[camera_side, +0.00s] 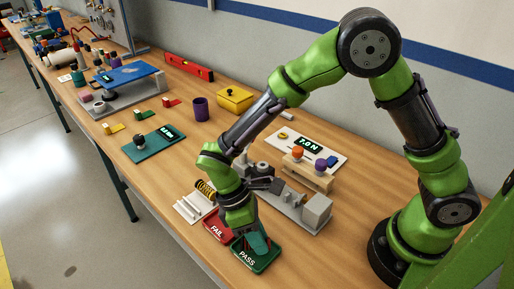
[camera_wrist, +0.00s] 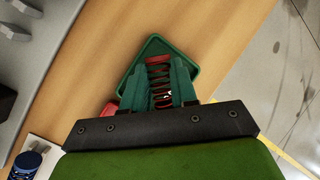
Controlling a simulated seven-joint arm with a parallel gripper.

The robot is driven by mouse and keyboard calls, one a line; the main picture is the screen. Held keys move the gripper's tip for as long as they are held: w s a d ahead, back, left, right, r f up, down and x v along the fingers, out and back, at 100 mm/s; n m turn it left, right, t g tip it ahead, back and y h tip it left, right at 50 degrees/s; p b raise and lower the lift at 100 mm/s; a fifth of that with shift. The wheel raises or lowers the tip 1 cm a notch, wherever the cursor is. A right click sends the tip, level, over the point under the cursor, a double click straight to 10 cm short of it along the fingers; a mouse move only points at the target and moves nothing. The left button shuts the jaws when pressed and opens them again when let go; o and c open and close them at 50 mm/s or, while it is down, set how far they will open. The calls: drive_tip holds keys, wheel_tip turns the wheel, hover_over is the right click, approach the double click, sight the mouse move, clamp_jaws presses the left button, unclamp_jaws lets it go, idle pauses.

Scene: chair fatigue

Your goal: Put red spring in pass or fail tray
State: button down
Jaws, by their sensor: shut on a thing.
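The red spring (camera_wrist: 158,72) shows in the wrist view between the two green fingers of my gripper (camera_wrist: 160,85). My gripper is shut on it, over the green tray. The green PASS tray (camera_side: 247,256) stands near the front edge of the bench in the side view, and its rim also shows in the wrist view (camera_wrist: 152,43). The red FAIL tray (camera_side: 216,231) stands beside it to the left. In the side view my gripper (camera_side: 257,244) is low over the PASS tray, and the spring is hidden there. I cannot tell whether the spring touches the tray floor.
A grey test fixture (camera_side: 308,212) stands close to the right of my gripper. A pale rack (camera_side: 192,207) with a dark and yellow spring (camera_side: 205,189) is left of the FAIL tray. A white board with a 7.0 N display (camera_side: 308,144) lies behind. The bench's front edge is near the trays.

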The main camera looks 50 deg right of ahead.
drive_tip(key=shift+f, duration=0.55)
drive_tip(key=c, duration=1.2)
unclamp_jaws()
drive_tip(key=shift+f, duration=0.1)
drive_tip(key=shift+o, duration=0.2)
drive_tip(key=s+v, duration=0.1)
drive_tip(key=v, duration=1.2)
drive_tip(key=s+d+r+m+t+y, duration=0.1)
drive_tip(key=s+d+r+m+t, duration=0.2)
drive_tip(key=d+r+m+t, duration=0.3)
drive_tip(key=s+d+r+m+t+y, duration=0.2)
drive_tip(key=s+d+r+m+t, duration=0.2)
drive_tip(key=d, duration=0.8)
wheel_tip(320, 180, up, 2)
drive_tip(key=m+t, duration=0.2)
drive_tip(key=m, duration=0.1)
drive_tip(key=shift+d+m, duration=0.2)
drive_tip(key=shift+m, duration=0.2)
drive_tip(key=shift+r, duration=0.15)
